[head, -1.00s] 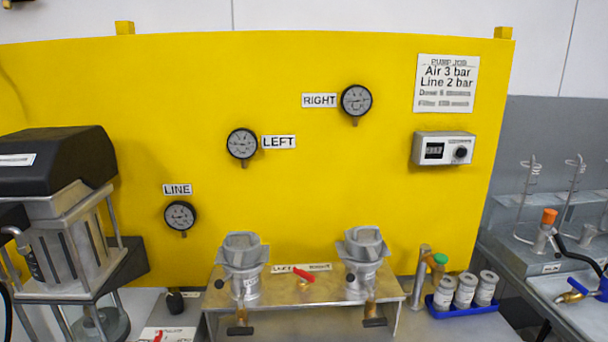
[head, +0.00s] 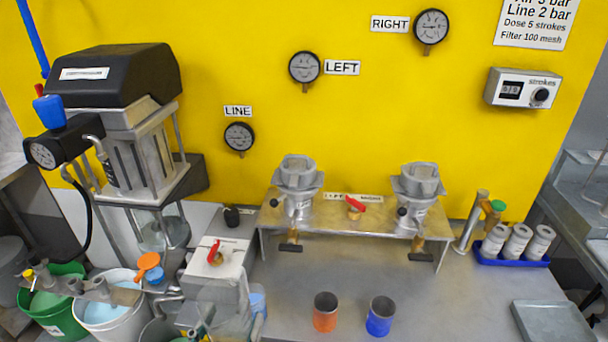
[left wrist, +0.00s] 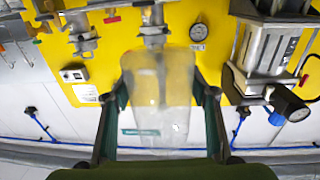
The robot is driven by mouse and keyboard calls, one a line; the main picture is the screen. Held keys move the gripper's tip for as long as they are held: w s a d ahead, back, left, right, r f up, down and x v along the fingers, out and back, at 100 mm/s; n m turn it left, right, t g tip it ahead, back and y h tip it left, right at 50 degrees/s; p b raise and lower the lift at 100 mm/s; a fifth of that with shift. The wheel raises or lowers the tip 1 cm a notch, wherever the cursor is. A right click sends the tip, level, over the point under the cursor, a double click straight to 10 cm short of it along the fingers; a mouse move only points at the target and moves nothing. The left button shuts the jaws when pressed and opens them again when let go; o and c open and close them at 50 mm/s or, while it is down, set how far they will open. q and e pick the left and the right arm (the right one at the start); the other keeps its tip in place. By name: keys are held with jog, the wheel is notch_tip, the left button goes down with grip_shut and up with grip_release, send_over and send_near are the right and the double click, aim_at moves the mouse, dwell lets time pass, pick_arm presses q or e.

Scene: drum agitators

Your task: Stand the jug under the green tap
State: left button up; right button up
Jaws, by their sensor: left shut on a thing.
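A clear, see-through jug (left wrist: 160,85) fills the middle of the left wrist view. My left gripper (left wrist: 163,98) is shut on it, with one dark green finger on each side. In the head view the jug (head: 222,292) shows faintly at the bottom, left of the two cups, and my left gripper there is mostly cut off. My right gripper is not in view.
Three white canisters (head: 518,242) stand in a blue tray beside the green tap. An orange cup (head: 325,312) and a blue cup (head: 380,316) stand on the bench. A metal stand (head: 340,222) holds two funnels.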

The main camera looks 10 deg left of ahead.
pick_arm(q)
jog(key=shift+d, duration=0.1)
jog(key=w+d+r+m+g+h, duration=0.2)
jog(key=w+d+m+g+h, duration=0.2)
jog(key=d+h, duration=0.4)
jog(key=w+d+r+m+g+h, duration=0.3)
jog(key=w+d+m+g+h, duration=0.1)
jog(key=d+m+h, duration=0.4)
jog(key=shift+d+m+g, duration=0.3)
jog(key=shift+d+g, duration=0.1)
jog(key=shift+g, duration=0.5)
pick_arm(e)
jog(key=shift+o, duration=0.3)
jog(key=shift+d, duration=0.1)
